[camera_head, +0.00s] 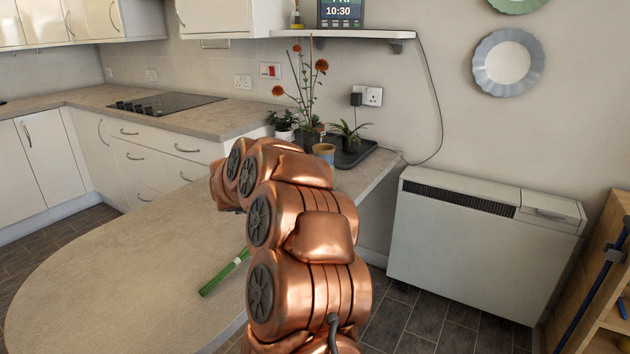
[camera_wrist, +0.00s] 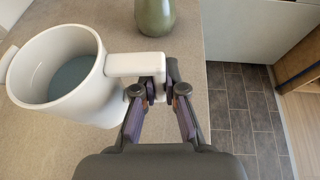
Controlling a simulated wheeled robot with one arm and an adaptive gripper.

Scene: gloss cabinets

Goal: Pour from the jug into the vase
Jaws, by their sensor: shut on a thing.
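A white jug (camera_wrist: 88,98) fills the left of the wrist view, with grey-blue liquid inside and its mouth facing the camera. My gripper (camera_wrist: 154,92) is shut on the jug's handle (camera_wrist: 136,64), at the right side of the jug. A green vase (camera_wrist: 155,16) stands on the counter beyond the handle, apart from the jug; its top is cut off by the picture edge. In the head view my copper arm hides the gripper and the jug, and I cannot make out the green vase there.
The counter (camera_head: 120,262) is clear on the left apart from a green stick-like thing (camera_head: 224,273). Potted plants (camera_head: 284,124), a dark tray (camera_head: 352,156) and a tan pot (camera_head: 325,152) stand at the back. A white heater (camera_head: 480,243) stands right of the counter edge.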

